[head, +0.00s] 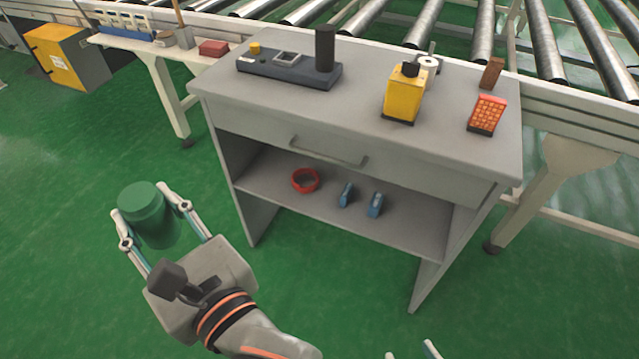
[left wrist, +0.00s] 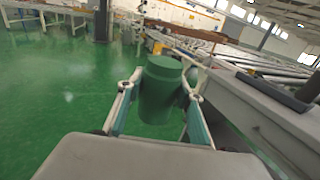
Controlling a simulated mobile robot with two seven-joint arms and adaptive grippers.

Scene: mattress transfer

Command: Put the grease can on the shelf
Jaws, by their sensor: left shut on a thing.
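The grease can is a dark green cylinder with a lid (head: 150,212), held in the air to the left of the grey workbench. My left gripper (head: 150,215) is shut on it, one finger on each side. The can also shows upright between the fingers in the left wrist view (left wrist: 160,92). The shelf (head: 290,208) is the lower board under the bench's drawer, to the right of the can and apart from it. Only the finger tips of my right gripper (head: 408,352) show at the bottom edge of the head view; what is between them is out of view.
On the shelf lie a red ring (head: 305,180) and two small blue items (head: 375,204). Shelf space left of the ring is free. A roller conveyor stands behind.

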